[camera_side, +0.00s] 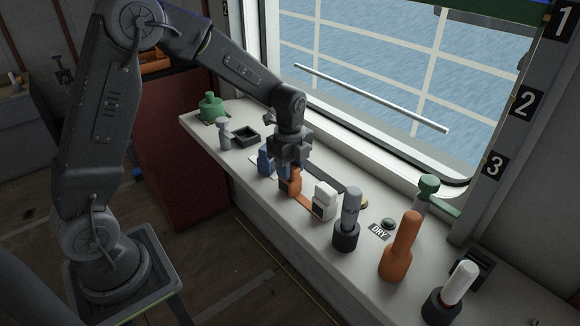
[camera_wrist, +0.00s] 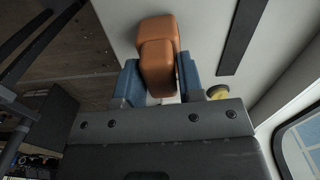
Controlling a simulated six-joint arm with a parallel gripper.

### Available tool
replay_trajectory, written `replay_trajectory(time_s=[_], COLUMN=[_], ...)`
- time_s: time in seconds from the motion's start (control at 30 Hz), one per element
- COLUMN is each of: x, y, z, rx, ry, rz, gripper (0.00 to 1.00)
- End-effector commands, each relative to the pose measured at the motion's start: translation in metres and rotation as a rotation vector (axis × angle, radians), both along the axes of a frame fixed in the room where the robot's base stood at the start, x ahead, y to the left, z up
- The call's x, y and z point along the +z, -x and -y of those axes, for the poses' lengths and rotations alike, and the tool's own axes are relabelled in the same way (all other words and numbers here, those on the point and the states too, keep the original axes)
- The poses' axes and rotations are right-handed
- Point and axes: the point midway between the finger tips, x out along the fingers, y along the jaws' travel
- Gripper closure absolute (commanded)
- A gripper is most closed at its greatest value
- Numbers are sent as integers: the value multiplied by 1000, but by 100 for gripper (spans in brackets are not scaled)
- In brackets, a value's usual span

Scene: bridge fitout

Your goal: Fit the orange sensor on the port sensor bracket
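The orange sensor (camera_side: 290,183) is at the middle of the ledge, below my gripper (camera_side: 284,172). In the wrist view the sensor (camera_wrist: 158,62) looks like a stepped orange block. It sits between the two blue fingers of my gripper (camera_wrist: 160,82), with a finger close against each side, and the grip looks shut on it. I cannot tell from these frames whether the sensor touches the ledge. An orange strip (camera_side: 306,204) lies on the ledge just right of it. I cannot make out which part is the port sensor bracket.
A white block (camera_side: 325,201) and a grey cylinder (camera_side: 350,205) stand right of the gripper. Farther right are a DRY label (camera_side: 379,231), an orange bottle (camera_side: 402,246) and a white-topped cylinder (camera_side: 458,284). A dark tray (camera_side: 246,137) and green container (camera_side: 211,107) stand left. The window borders the ledge.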

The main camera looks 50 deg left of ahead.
Motion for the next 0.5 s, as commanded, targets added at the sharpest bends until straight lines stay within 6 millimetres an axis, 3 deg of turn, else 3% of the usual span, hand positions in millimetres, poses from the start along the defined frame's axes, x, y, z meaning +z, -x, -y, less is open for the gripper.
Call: replay_trajectory(time_s=[0.33,0.5], x=[0,3], y=[0,0], z=[0,0], rx=[0,0], ry=[0,0], rz=[0,2], gripper=[99,100])
